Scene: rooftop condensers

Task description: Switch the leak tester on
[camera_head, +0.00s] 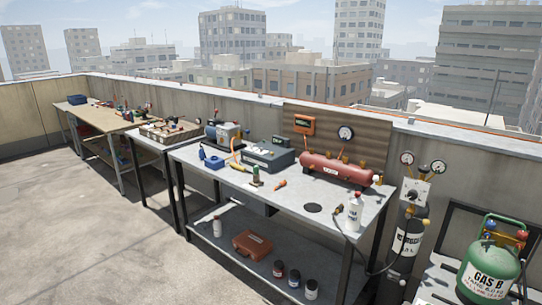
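No label that reads as leak tester is legible, so I cannot tell for sure which device it is. A dark grey box (266,154) with light details on its top sits on the near grey workbench. A small dark unit with a greenish display (281,140) stands just behind it. My gripper is not in view.
The grey workbench (235,180) also carries a red tank (337,170), a blue-grey device (222,133) and a white bottle (354,213). A lower shelf holds a red-brown case (252,245). A green gas cylinder (490,268) stands at right. Floor at left is clear.

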